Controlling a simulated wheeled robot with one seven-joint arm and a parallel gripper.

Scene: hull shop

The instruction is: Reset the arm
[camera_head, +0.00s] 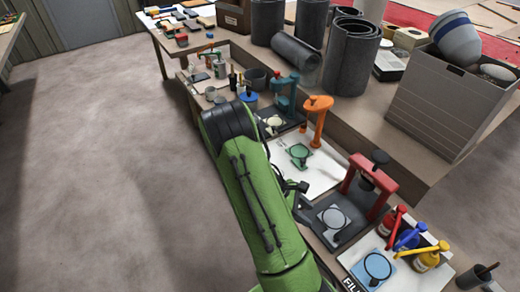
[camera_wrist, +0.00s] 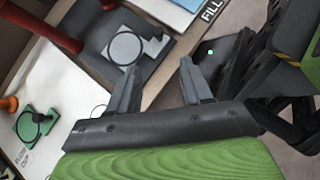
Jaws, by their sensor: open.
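My green arm (camera_head: 248,190) reaches across the middle of the head view, beside the workbench. My gripper (camera_wrist: 159,70) shows in the wrist view with its two grey fingers apart and nothing between them. It is above the bench's front edge, near a dark plate with a round disc (camera_wrist: 124,48). In the head view, only a dark part of the gripper end shows beside the arm; the fingers are hard to make out.
The bench holds a red press (camera_head: 375,180), an orange stand (camera_head: 319,118), a teal stand (camera_head: 284,95) and red, blue and yellow bottles (camera_head: 426,260). A grey crate (camera_head: 440,105) and dark rolls (camera_head: 350,55) stand behind. The floor (camera_head: 100,170) at left is clear.

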